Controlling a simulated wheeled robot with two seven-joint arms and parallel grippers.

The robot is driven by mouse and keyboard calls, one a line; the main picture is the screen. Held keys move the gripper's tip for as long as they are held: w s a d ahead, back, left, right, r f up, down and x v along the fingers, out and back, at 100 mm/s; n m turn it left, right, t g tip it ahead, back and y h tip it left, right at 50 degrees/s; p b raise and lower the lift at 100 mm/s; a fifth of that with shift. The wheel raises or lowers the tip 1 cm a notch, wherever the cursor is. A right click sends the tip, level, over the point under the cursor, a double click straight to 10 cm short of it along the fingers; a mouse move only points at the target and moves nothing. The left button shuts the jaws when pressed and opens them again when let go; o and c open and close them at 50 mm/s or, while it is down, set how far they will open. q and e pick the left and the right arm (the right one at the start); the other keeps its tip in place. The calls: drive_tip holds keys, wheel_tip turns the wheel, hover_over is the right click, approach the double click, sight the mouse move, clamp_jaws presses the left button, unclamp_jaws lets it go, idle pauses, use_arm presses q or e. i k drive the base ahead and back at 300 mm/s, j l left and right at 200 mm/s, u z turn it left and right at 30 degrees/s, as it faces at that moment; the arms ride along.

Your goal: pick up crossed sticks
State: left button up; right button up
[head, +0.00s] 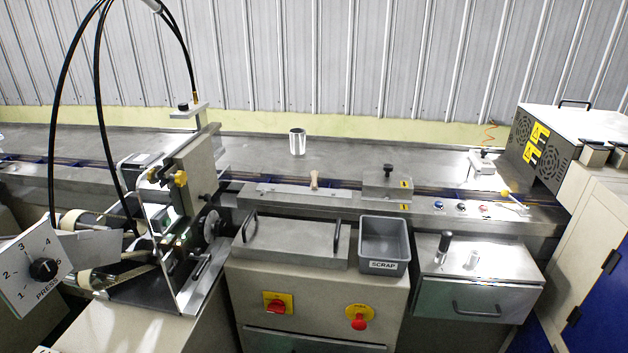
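A small tan, wood-coloured piece (314,180) stands out at the conveyor channel near the middle of the head view, just behind a pale metal guide strip (295,190). It looks like the end of one or more sticks. It is too small to tell how many there are or whether they cross. Neither of my grippers shows in the head view.
A shiny metal cup (297,142) stands on the steel bench behind the channel. A grey SCRAP bin (384,263) sits in front, right of a handled steel cover (290,243). A wrapping machine (185,180) with hoses rises at left. A vented cabinet (560,140) stands at right.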

sight(314, 174)
drive_tip(key=i+l, duration=0.15)
drive_tip(key=l, duration=0.2)
drive_tip(key=i+l, duration=0.1)
drive_tip(key=l, duration=0.2)
drive_tip(key=i+l, duration=0.15)
drive_tip(key=l, duration=0.2)
drive_tip(key=i+l+u, duration=0.1)
drive_tip(key=u, duration=0.4)
drive_tip(key=l+u, duration=0.2)
drive_tip(key=u, duration=0.25)
drive_tip(key=l+u, duration=0.2)
drive_tip(key=u, duration=0.3)
drive_tip(key=i+u, duration=0.25)
drive_tip(key=i, duration=0.2)
